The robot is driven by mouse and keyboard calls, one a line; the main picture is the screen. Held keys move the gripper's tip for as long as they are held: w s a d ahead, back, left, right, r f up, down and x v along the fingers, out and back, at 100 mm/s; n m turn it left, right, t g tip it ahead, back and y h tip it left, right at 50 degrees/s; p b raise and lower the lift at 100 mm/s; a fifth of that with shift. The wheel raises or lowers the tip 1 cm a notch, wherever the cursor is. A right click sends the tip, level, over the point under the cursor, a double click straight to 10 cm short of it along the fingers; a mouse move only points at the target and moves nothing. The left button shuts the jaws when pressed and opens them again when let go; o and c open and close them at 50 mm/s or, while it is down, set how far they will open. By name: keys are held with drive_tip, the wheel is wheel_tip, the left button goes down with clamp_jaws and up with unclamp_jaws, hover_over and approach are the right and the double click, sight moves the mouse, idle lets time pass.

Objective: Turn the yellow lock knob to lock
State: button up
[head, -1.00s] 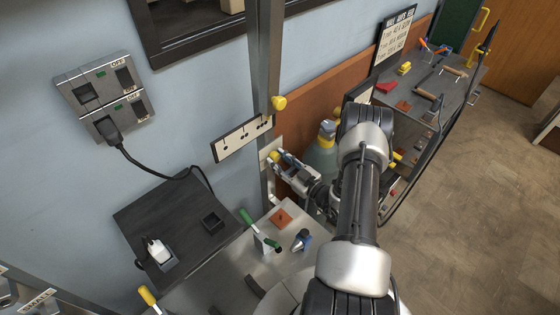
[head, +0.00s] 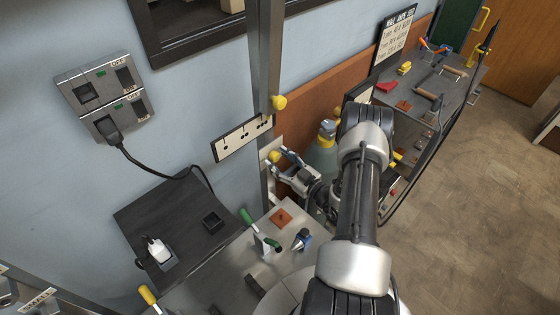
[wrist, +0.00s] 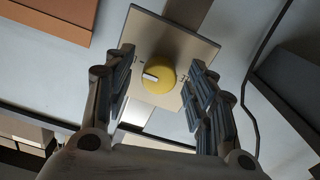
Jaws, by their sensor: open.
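The yellow lock knob (wrist: 160,80) is a round dial with a white pointer mark, set on a pale square plate (wrist: 158,35). In the wrist view the mark points left, and small dark markings flank the knob. The knob also shows in the head view (head: 273,156), low on the metal post. My gripper (wrist: 161,62) is open, with one finger on each side of the knob and visible gaps between. In the head view my gripper (head: 281,163) is right at the plate. Whether the fingertips touch the plate is unclear.
Another yellow knob (head: 279,102) sits higher on the post (head: 264,60).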

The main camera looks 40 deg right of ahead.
drive_tip(key=s+d, duration=0.1)
drive_tip(key=s, duration=1.1)
drive_tip(key=shift+d, duration=0.35)
